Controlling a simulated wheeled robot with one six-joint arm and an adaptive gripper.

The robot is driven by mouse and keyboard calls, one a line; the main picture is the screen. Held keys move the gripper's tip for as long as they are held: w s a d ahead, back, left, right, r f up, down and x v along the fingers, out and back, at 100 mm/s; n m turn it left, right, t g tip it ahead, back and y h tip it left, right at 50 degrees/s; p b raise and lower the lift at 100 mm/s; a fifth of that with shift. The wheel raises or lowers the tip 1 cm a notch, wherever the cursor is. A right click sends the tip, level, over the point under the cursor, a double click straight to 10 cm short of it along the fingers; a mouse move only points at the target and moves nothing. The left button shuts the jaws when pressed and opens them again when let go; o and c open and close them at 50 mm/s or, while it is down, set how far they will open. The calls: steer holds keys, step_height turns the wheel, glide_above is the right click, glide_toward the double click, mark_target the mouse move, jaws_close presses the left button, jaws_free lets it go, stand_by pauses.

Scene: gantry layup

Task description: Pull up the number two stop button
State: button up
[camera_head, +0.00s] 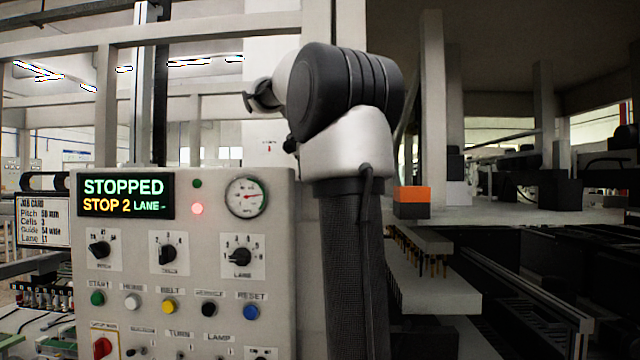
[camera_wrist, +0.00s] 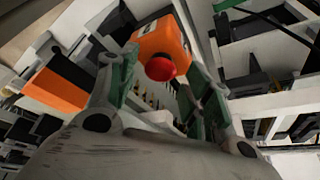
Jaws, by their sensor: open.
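In the wrist view a red stop button (camera_wrist: 160,68) sits on the face of an orange box (camera_wrist: 158,40). No number can be read on this box. My gripper (camera_wrist: 160,82) is open, with its green-padded fingers to the left and right of the button in the picture. I cannot tell how far the fingertips are from it, and nothing is held. In the head view the panel display (camera_head: 125,195) reads "STOPPED", "STOP 2" and "LANE -". My arm rises in front of the panel's right side there, and my finger pads cannot be made out.
The control panel (camera_head: 185,275) carries knobs, coloured buttons, a gauge and a lit red lamp (camera_head: 197,209). A red knob (camera_head: 103,347) is at its lower left. An orange-and-black block (camera_head: 412,196) sits on the gantry, right of my arm. Another orange part (camera_wrist: 55,90) and pale frame bars surround my gripper.

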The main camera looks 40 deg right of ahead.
jaws_close()
steer(key=shift+r, duration=0.55)
jaws_free()
steer(key=v, duration=1.2)
